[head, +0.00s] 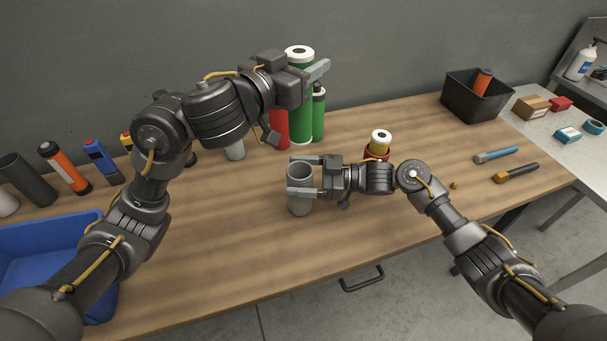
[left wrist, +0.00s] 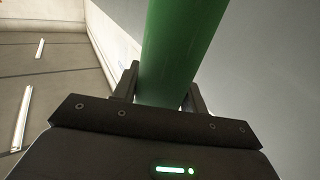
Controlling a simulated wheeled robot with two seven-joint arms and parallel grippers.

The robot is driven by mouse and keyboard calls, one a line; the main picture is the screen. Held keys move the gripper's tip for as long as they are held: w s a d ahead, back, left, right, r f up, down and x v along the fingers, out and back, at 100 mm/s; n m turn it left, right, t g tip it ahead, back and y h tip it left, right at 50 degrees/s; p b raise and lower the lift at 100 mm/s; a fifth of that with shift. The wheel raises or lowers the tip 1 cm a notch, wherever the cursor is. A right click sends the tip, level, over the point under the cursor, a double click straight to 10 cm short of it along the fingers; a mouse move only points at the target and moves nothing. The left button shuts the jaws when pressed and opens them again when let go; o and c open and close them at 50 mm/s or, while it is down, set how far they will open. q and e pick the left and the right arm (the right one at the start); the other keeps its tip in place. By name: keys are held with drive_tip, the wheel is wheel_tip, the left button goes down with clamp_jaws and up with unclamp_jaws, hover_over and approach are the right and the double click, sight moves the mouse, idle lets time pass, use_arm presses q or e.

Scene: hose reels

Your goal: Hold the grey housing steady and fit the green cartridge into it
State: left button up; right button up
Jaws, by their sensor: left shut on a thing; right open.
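The green cartridge (head: 304,124), with a white top, is held upright by my left gripper (head: 318,70) above the back of the table; my gripper hides part of it. In the left wrist view the green cartridge (left wrist: 180,45) runs between the two fingers, and my left gripper (left wrist: 160,85) is shut on it. The grey housing (head: 300,205) is an upright, open-topped tube at the middle of the table. My right gripper (head: 298,177) is open, with one finger on the far side of the housing and one on the near side. I cannot tell whether they touch it.
Another green cylinder (head: 319,105) and a red cylinder (head: 279,130) stand near the held cartridge. A blue bin (head: 40,258) is at left, a black bin (head: 475,100) at right. The table's front middle is clear.

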drive_tip(key=c, duration=1.2)
use_arm(q)
wheel_tip(320, 180, down, 20)
drive_tip(key=m+g+h, duration=0.6)
drive_tip(key=m+g, duration=0.1)
drive_tip(key=g, duration=0.2)
drive_tip(key=shift+s+d+r, duration=0.15)
drive_tip(key=shift+s+r, duration=0.1)
drive_tip(key=shift+s, duration=0.2)
